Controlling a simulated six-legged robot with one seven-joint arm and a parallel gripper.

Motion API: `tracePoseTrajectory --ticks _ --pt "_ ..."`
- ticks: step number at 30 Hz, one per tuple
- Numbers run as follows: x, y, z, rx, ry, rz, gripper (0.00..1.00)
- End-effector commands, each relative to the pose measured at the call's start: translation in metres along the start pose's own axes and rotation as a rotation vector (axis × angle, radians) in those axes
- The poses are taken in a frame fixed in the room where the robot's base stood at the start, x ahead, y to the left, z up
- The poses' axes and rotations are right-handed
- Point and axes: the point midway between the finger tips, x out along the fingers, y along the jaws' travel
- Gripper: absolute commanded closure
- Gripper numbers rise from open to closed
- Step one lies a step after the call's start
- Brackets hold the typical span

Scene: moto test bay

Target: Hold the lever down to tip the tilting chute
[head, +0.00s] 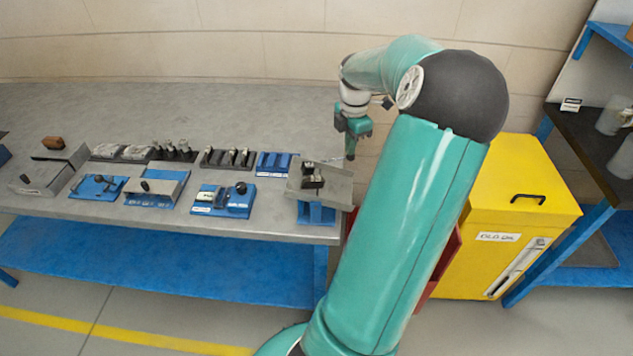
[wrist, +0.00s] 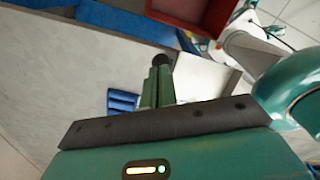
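The tilting chute (head: 332,192) is a grey tray on a blue stand (head: 316,214) at the right end of the grey bench. It looks tilted, and small dark parts (head: 312,180) sit on it. My gripper (head: 350,156) points down at the chute's far right edge. In the wrist view its two green fingers (wrist: 158,84) lie close together, with nothing seen between them. A round black knob (wrist: 161,60), apparently the lever's, shows right at the fingertips; whether they touch it I cannot tell. The grey chute plate (wrist: 202,78) is beside the fingers. The rest of the lever is hidden.
A blue slotted block (head: 276,164) and several blue and grey fixtures stand left of the chute. A red bin (wrist: 196,12) lies beyond the bench edge. A yellow cabinet (head: 520,225) stands to the right. The rear of the bench (head: 200,110) is clear.

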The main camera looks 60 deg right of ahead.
Motion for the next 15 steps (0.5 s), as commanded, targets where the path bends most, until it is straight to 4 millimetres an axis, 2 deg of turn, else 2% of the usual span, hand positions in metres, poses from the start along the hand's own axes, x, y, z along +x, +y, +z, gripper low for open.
tracePoseTrajectory --ticks 15 --pt "0.0055 -0.001 0.0011 -0.001 0.001 -0.001 1.0"
